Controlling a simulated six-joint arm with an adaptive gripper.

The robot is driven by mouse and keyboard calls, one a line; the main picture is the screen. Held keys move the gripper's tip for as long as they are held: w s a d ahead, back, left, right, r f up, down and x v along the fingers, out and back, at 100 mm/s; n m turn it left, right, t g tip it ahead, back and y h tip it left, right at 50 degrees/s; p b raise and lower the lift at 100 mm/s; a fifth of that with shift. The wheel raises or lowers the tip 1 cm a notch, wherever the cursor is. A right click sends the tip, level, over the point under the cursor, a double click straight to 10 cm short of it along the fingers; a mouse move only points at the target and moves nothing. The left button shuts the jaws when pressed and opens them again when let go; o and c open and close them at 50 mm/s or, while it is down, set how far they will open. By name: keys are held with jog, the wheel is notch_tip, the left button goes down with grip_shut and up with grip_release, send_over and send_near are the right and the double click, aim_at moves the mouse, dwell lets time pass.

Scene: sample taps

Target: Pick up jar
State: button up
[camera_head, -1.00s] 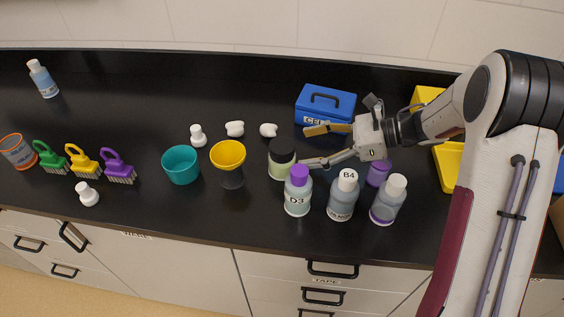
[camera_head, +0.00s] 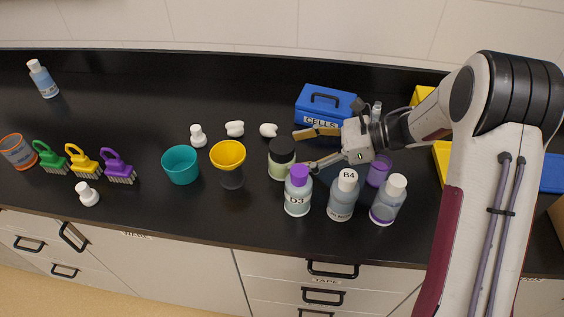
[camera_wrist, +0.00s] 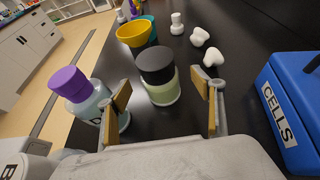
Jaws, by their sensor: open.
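The jar (camera_head: 281,168) has a black lid and a pale green body and stands upright on the black bench. In the wrist view the jar (camera_wrist: 161,88) stands ahead, between the lines of the two fingers. My gripper (camera_head: 306,150) is open and empty, its fingers pointing left toward the jar. In the wrist view my gripper (camera_wrist: 166,108) shows tan pads on either side, with the jar's base just beyond or level with the tips; I cannot tell if it is touched.
Bottle D3 (camera_head: 297,198) stands close in front of the jar, with bottle B4 (camera_head: 343,197) to its right. A yellow funnel cup (camera_head: 229,158) is left of the jar. A blue CELLS box (camera_head: 325,104) sits behind my gripper. White stoppers (camera_head: 268,130) lie behind the jar.

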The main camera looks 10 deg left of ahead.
aim_at(282, 156)
jog(key=shift+a+f, duration=0.1)
jog(key=shift+x, duration=2.45)
jog(key=shift+s+f, duration=0.1)
jog(key=c, duration=1.4)
